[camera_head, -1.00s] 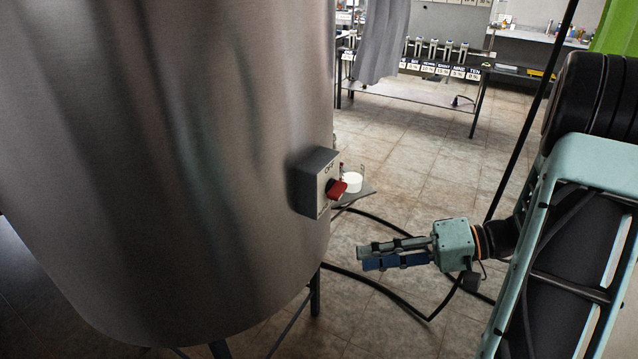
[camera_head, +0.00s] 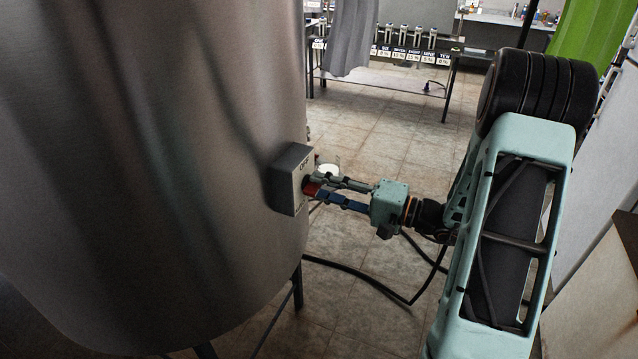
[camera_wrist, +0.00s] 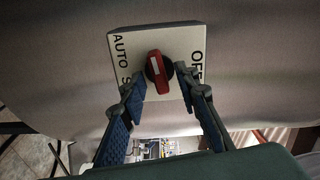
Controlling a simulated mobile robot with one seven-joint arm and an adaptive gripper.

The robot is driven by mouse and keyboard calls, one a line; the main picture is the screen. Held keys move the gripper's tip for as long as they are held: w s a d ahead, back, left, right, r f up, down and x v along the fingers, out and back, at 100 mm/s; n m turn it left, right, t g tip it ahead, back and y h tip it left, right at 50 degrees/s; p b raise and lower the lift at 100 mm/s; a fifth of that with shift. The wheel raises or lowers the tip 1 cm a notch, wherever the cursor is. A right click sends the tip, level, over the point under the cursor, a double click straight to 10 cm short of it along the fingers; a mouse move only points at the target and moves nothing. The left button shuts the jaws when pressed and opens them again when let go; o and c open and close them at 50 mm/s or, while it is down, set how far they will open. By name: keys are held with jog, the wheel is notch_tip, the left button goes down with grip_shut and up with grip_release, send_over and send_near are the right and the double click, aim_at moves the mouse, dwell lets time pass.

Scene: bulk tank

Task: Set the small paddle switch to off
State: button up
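A grey switch box (camera_head: 291,180) is mounted on the side of the steel tank. In the wrist view its pale face plate (camera_wrist: 180,42) reads AUTO at the left and OFF at the right. The red paddle knob (camera_wrist: 158,73) sits at the middle of the plate, its white mark running nearly up and down in the picture, between the two words. My gripper (camera_head: 315,187) is at the plate, fingers apart. In the wrist view, my gripper (camera_wrist: 157,86) has one fingertip on each side of the knob, the right one very close to it. Contact cannot be told.
The tank's curved steel wall (camera_head: 150,180) fills the left side. A black cable (camera_head: 365,280) lies on the tiled floor below my arm. A small white round object (camera_head: 328,170) shows behind the box. A bench (camera_head: 400,75) stands further back.

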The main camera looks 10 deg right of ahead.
jog(key=shift+w+a, duration=0.4)
jog(key=shift+a, duration=0.15)
grip_shut()
